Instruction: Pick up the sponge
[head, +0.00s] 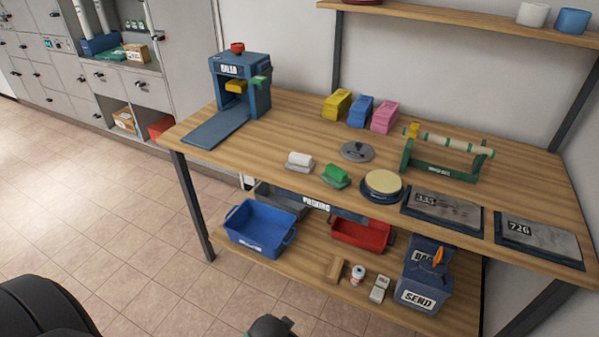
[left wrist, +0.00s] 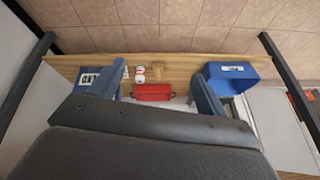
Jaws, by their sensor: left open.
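A round cream pad (head: 382,182), which looks like the sponge, sits in a dark blue round dish near the front edge of the wooden table (head: 300,130) in the head view. Nothing grips it. The left wrist view does not show it. My left gripper (left wrist: 160,92) shows in the left wrist view with its two blue-grey fingers apart and nothing between them. It faces the lower shelf and is away from the pad. My right gripper is not clearly seen in either view.
Near the pad are a green stamp (head: 335,176), a white stamp (head: 299,161), a grey disc (head: 357,151), a green roll holder (head: 440,165) and two grey plates. Below are a blue bin (head: 260,228), a red bin (head: 361,234) and the SEND box (head: 424,285). Open floor lies left.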

